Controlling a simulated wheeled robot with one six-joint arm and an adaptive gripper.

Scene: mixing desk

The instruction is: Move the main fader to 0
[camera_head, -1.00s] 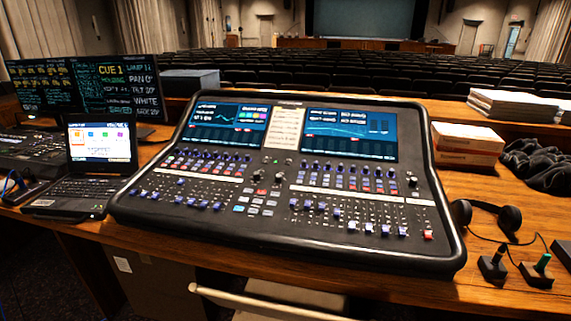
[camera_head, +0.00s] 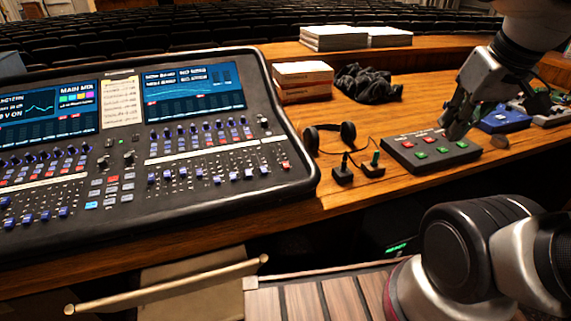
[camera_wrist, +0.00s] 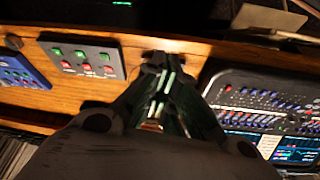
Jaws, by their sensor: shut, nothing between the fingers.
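The mixing desk (camera_head: 140,150) stands on the left in the head view. The main fader (camera_head: 285,165), with a red cap, is at the right end of the lower fader row, by the desk's right edge. My gripper (camera_head: 456,128) is shut and empty, above a black button box to the right of the desk, well apart from the fader. In the wrist view my gripper (camera_wrist: 163,68) points between the button box on the left and the desk (camera_wrist: 207,92) on the right, which appears upside down. A red cap shows at that desk's near corner (camera_wrist: 228,88).
The black button box (camera_head: 432,152) has red and green buttons. Headphones (camera_head: 347,131) and two small joystick-like pieces (camera_head: 373,168) lie between it and the desk. Bare wood shows by the desk's right edge.

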